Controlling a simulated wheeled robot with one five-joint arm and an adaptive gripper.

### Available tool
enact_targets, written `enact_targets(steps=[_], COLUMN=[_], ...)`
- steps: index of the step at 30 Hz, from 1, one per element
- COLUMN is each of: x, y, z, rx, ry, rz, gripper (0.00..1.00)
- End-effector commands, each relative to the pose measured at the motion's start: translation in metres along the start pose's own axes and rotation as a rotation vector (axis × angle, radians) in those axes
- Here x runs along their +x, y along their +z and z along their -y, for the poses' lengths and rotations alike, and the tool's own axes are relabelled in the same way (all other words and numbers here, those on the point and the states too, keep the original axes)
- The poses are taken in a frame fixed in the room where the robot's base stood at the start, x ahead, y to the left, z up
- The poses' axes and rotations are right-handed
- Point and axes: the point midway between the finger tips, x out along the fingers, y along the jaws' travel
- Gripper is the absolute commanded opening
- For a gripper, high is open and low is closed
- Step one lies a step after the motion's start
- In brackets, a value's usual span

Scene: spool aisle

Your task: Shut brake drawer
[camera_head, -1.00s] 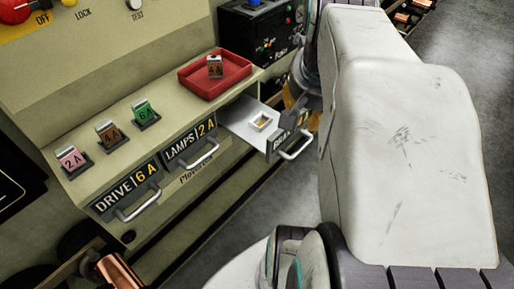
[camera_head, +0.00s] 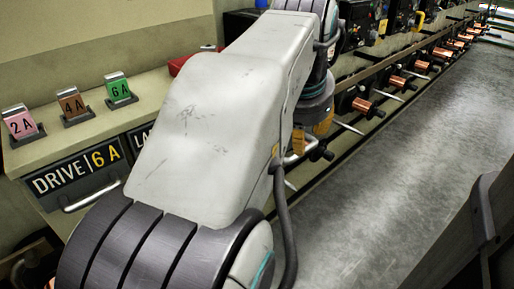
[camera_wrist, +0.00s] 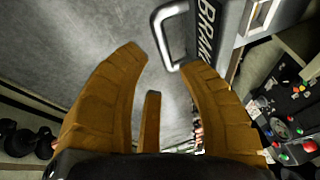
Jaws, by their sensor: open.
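The brake drawer (camera_wrist: 232,38) shows in the wrist view at the upper right, with part of the word "BRAKE" on its dark front label. It stands out from the cabinet. Its pale bar handle (camera_wrist: 160,38) lies just beyond my fingertips, and the right finger overlaps its lower end.
The drive drawer (camera_head: 80,178) is shut. Pink, brown and green fuses (camera_head: 120,88) stand on the cabinet top.

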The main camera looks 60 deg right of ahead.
Motion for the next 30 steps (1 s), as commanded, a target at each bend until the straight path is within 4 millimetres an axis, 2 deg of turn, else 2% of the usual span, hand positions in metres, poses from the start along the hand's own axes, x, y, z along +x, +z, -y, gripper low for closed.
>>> enact_targets(steps=[15, 21, 30], x=[0.060, 0.071, 0.074], y=[0.001, 0.000, -0.001], z=[-0.002, -0.002, -0.002], rx=[0.008, 0.007, 0.007], ry=[0.003, 0.002, 0.002], rz=[0.001, -0.001, -0.001], gripper=[0.36, 0.36, 0.36])
